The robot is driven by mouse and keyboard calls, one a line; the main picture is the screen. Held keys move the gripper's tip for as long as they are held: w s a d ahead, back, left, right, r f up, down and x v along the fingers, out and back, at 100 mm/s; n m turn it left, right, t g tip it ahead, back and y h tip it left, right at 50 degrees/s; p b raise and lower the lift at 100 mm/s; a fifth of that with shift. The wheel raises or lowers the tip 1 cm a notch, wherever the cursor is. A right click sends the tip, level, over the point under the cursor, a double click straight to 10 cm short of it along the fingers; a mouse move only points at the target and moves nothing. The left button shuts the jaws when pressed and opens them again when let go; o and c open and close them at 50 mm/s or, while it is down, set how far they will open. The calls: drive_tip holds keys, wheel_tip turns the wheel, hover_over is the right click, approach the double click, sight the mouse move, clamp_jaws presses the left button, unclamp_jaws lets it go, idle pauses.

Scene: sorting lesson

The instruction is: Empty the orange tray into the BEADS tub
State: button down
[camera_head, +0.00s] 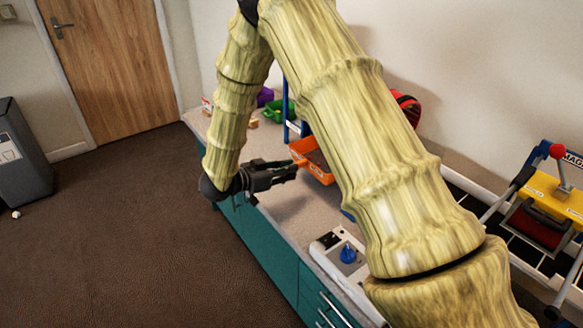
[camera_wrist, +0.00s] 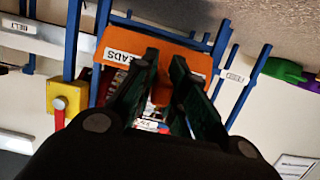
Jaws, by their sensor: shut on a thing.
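The orange tray (camera_head: 318,165) is at the counter, beside the blue frame, partly hidden by my arm. My gripper (camera_head: 294,168) is shut on its orange handle (camera_head: 301,162). In the wrist view the handle (camera_wrist: 162,94) lies between the two dark fingers (camera_wrist: 163,88). I cannot pick out a separate BEADS tub.
A green container (camera_head: 276,111) and a purple one (camera_head: 264,97) stand farther back. A white panel with a blue knob (camera_head: 348,253) is nearer on the counter (camera_head: 295,215). My arm hides the middle.

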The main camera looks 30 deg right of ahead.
drive_tip(key=a+p, duration=0.2)
drive_tip(key=a, duration=0.8)
drive_tip(key=shift+s, duration=0.4)
idle(0.4)
wheel_tip(320, 180, up, 6)
drive_tip(key=p, duration=0.5)
drive_tip(key=shift+p, duration=0.3)
idle(0.4)
drive_tip(key=shift+d, duration=0.1)
